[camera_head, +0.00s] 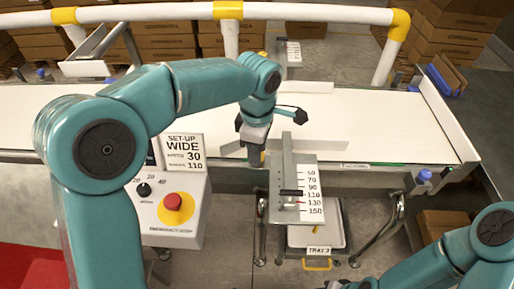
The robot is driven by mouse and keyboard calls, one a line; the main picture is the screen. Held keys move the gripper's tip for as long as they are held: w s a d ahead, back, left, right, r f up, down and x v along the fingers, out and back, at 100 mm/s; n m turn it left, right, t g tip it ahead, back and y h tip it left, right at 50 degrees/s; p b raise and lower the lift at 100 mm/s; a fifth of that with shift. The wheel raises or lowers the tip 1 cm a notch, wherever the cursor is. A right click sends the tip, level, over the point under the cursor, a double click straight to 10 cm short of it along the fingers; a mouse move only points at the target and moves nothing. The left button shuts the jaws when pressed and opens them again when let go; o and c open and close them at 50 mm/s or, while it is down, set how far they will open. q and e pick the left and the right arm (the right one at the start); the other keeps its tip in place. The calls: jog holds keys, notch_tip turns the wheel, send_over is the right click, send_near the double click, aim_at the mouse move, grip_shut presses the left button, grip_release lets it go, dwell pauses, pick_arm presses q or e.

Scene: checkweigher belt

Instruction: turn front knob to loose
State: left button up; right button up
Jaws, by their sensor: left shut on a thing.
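My left gripper (256,154) points down beside the front guide bracket, at the belt's near edge. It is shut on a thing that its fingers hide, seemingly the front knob. I cannot make out the knob's shape or how far it is turned. The front bracket (282,152) bears a white scale plate (311,197) marked 50 to 150, with 130 in red. A black crossbar (291,192) lies across the plate near the lower numbers. My right arm comes in at the lower right; its gripper is mostly below the picture edge, and its jaws cannot be made out.
A white belt (390,125) runs across behind the bracket. A control box (190,222) with a red stop button (173,201) stands left, under a set-up sign (184,146) reading WIDE, 30 and 110. A tray (328,237) hangs below. A white-yellow rail (310,13) crosses the back.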

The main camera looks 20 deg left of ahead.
pick_arm(q)
jog(key=shift+w+r, duration=0.15)
jog(key=shift+r, duration=0.05)
jog(key=o, duration=0.9)
jog(key=shift+o, duration=0.7)
jog(key=shift+f, duration=0.1)
notch_tip(320, 180, up, 16)
jog(key=p, duration=0.2)
jog(key=shift+r+p, duration=0.2)
jog(key=shift+p, duration=0.1)
